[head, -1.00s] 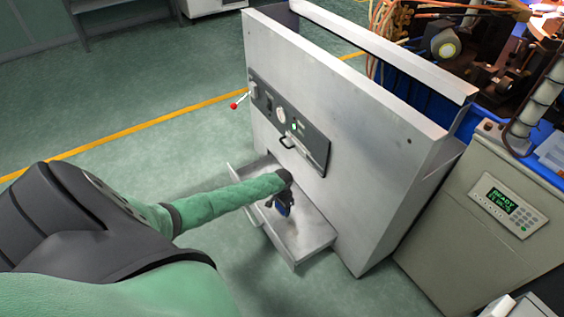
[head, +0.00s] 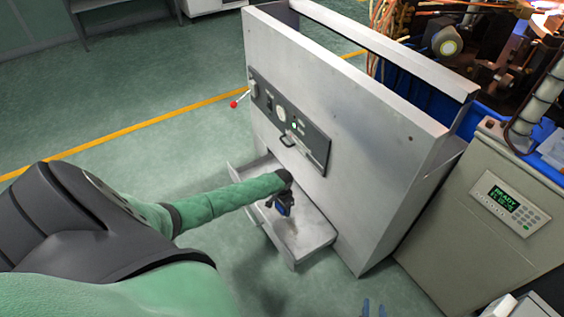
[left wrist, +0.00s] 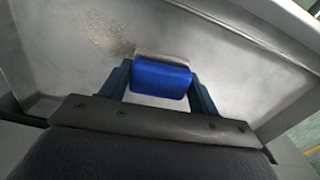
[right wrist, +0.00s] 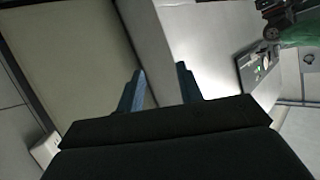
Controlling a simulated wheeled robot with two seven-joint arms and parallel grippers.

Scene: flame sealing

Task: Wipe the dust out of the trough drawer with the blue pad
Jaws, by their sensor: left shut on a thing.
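The trough drawer (head: 305,236) is pulled out at the foot of the grey metal cabinet. My left gripper (head: 281,204) is inside the drawer, shut on the blue pad (left wrist: 161,78). In the left wrist view the pad sits between both fingers, its pale underside edge facing the drawer floor; whether it touches the floor is hard to tell. A brownish patch of dust (left wrist: 106,34) lies on the drawer floor, up and left of the pad. My right gripper (right wrist: 160,88) is open and empty; in the head view its fingertips (head: 373,309) show at the bottom edge.
The grey cabinet (head: 350,150) rises right behind the drawer, with a control panel and a red-knobbed lever (head: 236,103). A beige unit with a READY display (head: 490,200) stands at the right. Green floor is open at the left.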

